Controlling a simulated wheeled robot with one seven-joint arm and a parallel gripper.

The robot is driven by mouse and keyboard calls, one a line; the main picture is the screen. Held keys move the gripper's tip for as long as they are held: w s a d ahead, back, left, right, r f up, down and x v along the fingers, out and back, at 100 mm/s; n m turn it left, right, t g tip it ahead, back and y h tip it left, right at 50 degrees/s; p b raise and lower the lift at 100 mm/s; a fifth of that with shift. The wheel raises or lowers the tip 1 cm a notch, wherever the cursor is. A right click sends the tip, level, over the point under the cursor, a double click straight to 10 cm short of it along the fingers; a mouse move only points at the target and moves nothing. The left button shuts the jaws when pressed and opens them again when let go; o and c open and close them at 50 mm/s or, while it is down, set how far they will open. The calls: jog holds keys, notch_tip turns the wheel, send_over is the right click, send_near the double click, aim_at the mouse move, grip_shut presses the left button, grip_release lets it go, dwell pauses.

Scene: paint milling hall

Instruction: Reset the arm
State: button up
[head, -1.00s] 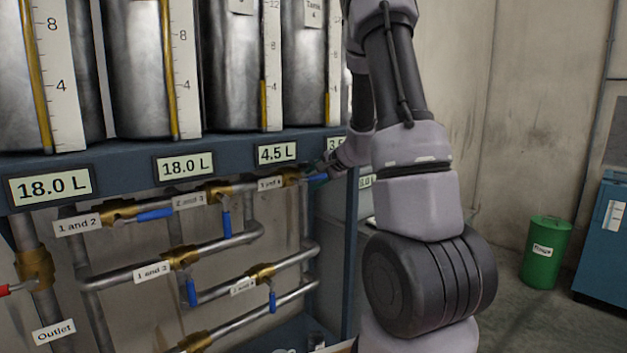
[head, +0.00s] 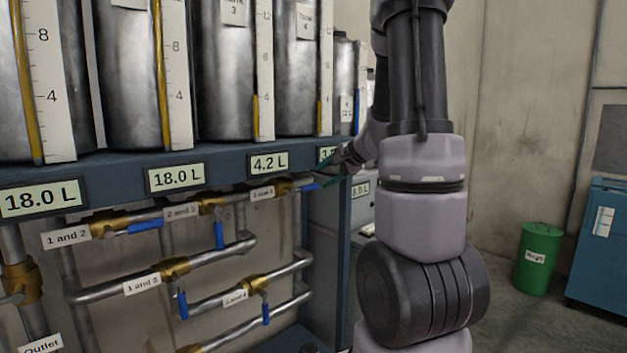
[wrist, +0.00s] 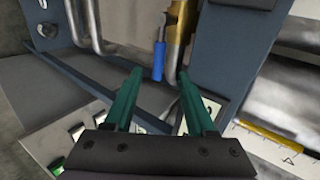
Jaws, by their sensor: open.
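My gripper (head: 335,180) is in front of the right end of the tank rack, near the blue handle (head: 309,187) of the upper-right brass valve. In the wrist view, my gripper's two green fingers (wrist: 161,76) are spread apart with nothing between them. A blue valve handle (wrist: 158,61) and a brass valve (wrist: 178,30) show beyond the fingertips. In the head view, my arm rises on the right and partly hides the rack's end.
The tank rack (head: 110,182) carries several metal tanks with level gauges. Displays read 18.0 L (head: 40,198), 18.0 L (head: 175,177) and 4.2 L (head: 269,163). A green bin (head: 537,262) and a blue cabinet (head: 598,250) stand right, with open floor before them.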

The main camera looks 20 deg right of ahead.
jog(key=shift+a, duration=0.1)
jog(key=s+a+r+n+g+y, duration=0.3)
jog(key=s+a+r+n, duration=0.4)
jog(key=s+a, duration=0.55)
jog(key=s+a+r+n+h, duration=0.2)
jog(key=s+r+n+h, duration=0.1)
jog(key=s, duration=0.9)
jog(key=shift+a+r+h, duration=0.2)
jog(key=shift+r+h, duration=0.1)
jog(key=shift+h, duration=0.4)
